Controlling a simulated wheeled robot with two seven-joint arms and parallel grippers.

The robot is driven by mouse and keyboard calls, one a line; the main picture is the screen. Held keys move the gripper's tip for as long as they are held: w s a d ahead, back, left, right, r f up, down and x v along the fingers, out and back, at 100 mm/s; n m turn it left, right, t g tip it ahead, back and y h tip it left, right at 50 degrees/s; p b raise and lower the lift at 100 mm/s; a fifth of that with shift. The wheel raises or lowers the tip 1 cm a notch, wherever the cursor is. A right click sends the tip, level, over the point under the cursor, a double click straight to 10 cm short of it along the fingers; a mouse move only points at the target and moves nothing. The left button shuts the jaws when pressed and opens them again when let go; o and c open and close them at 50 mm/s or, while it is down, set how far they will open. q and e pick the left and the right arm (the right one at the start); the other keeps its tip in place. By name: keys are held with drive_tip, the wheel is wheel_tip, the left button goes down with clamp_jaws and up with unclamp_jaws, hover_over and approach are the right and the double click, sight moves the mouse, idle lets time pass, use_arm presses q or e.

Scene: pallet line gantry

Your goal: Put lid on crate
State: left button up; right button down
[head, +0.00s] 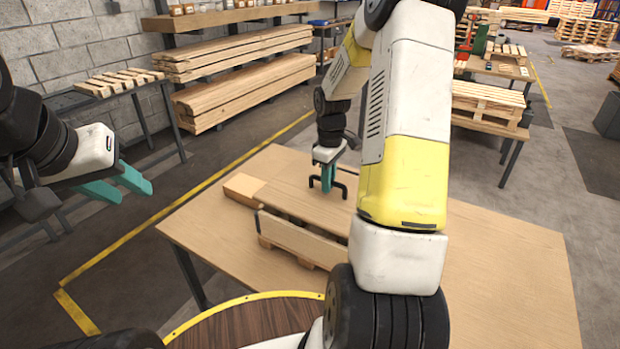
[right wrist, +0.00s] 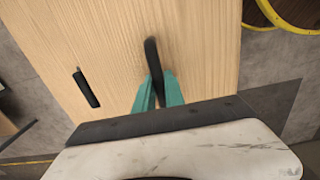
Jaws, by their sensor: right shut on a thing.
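The lid (head: 300,198) is a flat wooden board with black handles. It lies over the crate (head: 300,241), a wooden box on small feet on the table. My right gripper (head: 327,186) points down and is shut on a black handle (right wrist: 152,62) of the lid, its teal fingers on either side. A second black bar (right wrist: 87,88) on the lid is free in the right wrist view. I cannot tell whether the lid rests on the rim or hangs just above it; my right arm hides the right end. My left gripper (head: 125,184) is open and empty, left of the table.
The wooden table (head: 510,270) is clear at the right. Racks of planks (head: 240,85) stand along the back wall. A round brown surface with a yellow rim (head: 240,322) is in front.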

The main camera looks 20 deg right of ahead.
drive_tip(key=shift+w+a+f, duration=0.15)
drive_tip(key=shift+f, duration=0.75)
drive_tip(key=shift+w+a+f, duration=0.1)
drive_tip(key=shift+w+f, duration=0.05)
drive_tip(key=shift+f, duration=0.7)
drive_tip(key=shift+f, duration=0.1)
drive_tip(key=shift+f, duration=0.25)
drive_tip(key=c, duration=1.4)
unclamp_jaws()
